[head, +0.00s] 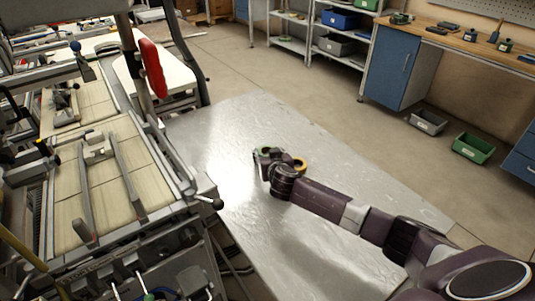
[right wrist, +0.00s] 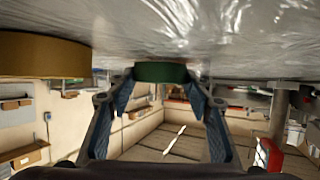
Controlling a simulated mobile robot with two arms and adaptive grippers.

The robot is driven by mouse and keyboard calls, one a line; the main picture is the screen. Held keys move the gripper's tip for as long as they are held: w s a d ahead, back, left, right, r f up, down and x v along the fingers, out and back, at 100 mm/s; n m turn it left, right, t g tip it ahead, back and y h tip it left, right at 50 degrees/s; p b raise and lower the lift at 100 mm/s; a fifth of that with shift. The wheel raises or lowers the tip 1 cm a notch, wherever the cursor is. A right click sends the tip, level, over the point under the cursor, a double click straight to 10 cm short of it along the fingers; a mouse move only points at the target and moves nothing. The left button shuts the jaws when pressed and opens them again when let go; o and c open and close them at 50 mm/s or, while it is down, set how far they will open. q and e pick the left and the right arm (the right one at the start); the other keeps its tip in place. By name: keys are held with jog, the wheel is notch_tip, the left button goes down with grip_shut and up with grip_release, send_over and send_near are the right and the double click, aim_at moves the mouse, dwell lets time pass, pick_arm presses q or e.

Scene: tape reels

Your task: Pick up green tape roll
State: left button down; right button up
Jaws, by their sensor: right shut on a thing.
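The green tape roll (right wrist: 160,72) shows in the right wrist view between the fingertips of my right gripper (right wrist: 160,80). The gripper is shut on its sides. In the head view the same gripper (head: 262,158) is over the metal table (head: 235,125), with only a small bit of green (head: 265,150) showing by its fingers. The roll is at or close to the tabletop; I cannot tell if it touches. My left gripper is not in view.
A yellow tape roll (head: 300,165) lies on the table close beside my right gripper; it also shows large in the right wrist view (right wrist: 45,55). A machine with wooden panels (head: 95,185) borders the table's left. The rest of the tabletop is clear.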

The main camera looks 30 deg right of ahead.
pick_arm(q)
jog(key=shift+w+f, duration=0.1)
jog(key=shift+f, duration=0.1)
pick_arm(e)
notch_tip(320, 180, up, 20)
